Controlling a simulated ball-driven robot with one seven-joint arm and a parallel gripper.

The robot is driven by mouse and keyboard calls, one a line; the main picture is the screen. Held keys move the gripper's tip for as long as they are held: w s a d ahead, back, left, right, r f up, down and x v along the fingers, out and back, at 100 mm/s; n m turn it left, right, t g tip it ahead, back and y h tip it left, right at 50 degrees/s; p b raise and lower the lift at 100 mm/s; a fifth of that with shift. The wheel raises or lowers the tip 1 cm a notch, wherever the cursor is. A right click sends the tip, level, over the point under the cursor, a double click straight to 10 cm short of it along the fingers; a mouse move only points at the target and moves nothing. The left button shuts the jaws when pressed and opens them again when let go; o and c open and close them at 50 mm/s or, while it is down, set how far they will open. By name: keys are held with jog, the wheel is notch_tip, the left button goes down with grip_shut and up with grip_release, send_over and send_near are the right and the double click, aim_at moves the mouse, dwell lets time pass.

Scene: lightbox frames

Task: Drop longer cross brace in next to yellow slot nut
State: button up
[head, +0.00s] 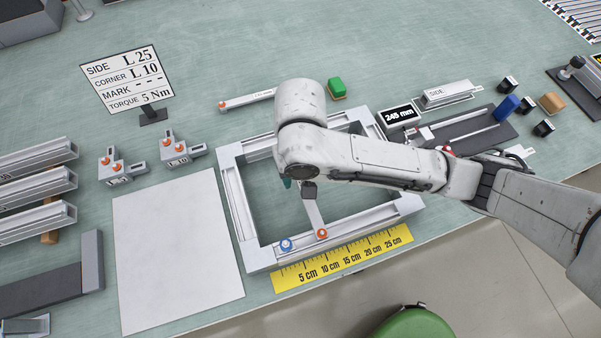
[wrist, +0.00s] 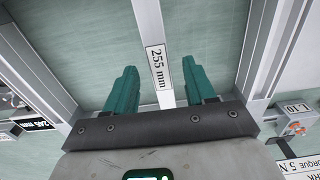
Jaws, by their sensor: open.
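A pale cross brace (head: 312,212) lies inside the aluminium frame (head: 240,205), its near end with an orange knob (head: 321,233) at the front rail. Its label (wrist: 157,68) reads 255 mm in the wrist view. My gripper (wrist: 160,78) is open, with one teal finger on each side of this brace and gaps between. My arm hides the brace's far end in the head view. A second brace (head: 250,98) with an orange knob lies behind the frame; its label is too small to read. A blue knob (head: 287,244) sits on the front rail. I cannot make out a yellow slot nut.
A yellow ruler (head: 342,258) lies along the frame's front. A white sheet (head: 178,250) and corner brackets (head: 183,150) are at left. A gauge with a 245 mm display (head: 400,114) stands at right. A green block (head: 336,88) stands behind the frame.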

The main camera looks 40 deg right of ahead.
aim_at(301, 180)
notch_tip(301, 180, up, 10)
jog(key=p, duration=0.2)
jog(key=shift+f, duration=0.15)
jog(key=shift+s, duration=0.1)
dwell(0.4)
